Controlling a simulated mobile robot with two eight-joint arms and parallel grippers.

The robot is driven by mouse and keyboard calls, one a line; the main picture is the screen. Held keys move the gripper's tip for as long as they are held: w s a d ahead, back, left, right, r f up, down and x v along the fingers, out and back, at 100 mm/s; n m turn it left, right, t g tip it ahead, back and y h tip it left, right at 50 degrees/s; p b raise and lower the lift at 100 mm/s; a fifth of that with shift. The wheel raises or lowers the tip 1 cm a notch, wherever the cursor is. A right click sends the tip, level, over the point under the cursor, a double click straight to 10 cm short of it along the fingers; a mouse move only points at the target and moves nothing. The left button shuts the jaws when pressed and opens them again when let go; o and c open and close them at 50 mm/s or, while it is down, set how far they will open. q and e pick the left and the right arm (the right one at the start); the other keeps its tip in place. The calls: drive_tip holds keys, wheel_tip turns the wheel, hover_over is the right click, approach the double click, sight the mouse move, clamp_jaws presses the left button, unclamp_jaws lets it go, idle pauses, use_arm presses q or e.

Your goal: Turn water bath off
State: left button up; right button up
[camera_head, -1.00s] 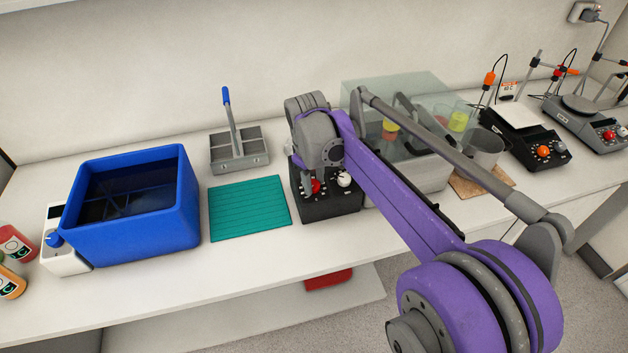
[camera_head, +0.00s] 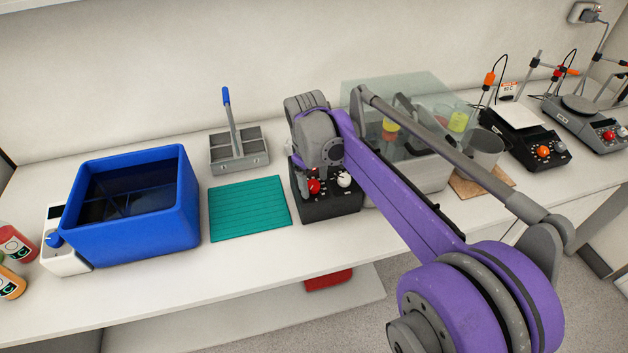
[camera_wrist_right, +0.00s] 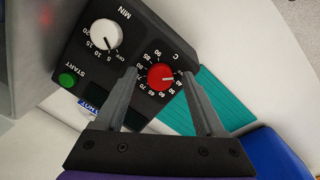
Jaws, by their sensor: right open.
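The water bath (camera_head: 432,179) has a pale body, a clear lid and a black control panel (camera_head: 334,206). The panel carries a red knob (camera_head: 313,187) and a white knob (camera_head: 344,180). In the right wrist view, the red temperature knob (camera_wrist_right: 160,77) points right toward the low numbers. The white minute knob (camera_wrist_right: 104,34) is up left of it; its exact setting is too small to read. A green START button (camera_wrist_right: 67,80) is below left. My right gripper (camera_wrist_right: 159,72) is open, its fingertips appearing on either side of the red knob; contact is unclear. My left gripper is out of view.
A teal mat (camera_head: 249,208) and a grey divided holder (camera_head: 254,161) are left of the panel. A blue tub (camera_head: 140,238) stands further left.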

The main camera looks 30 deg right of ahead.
wheel_tip(320, 180, up, 10)
drive_tip(key=s+a, duration=0.1)
drive_tip(key=shift+a+r+p, duration=0.15)
drive_tip(key=shift+r+p, duration=0.1)
drive_tip(key=shift+p, duration=0.1)
idle(0.3)
drive_tip(key=s+a+f+m+t, duration=0.2)
drive_tip(key=s+a+f, duration=0.2)
drive_tip(key=s+f, duration=0.5)
drive_tip(key=s+a+f+m+t+y, duration=0.1)
drive_tip(key=s+a+f+m+t, duration=0.1)
drive_tip(key=s+a+f, duration=0.3)
drive_tip(key=s+f, duration=0.4)
drive_tip(key=s, duration=0.1)
drive_tip(key=shift+s+f+t, duration=0.2)
drive_tip(key=shift+s+t, duration=0.1)
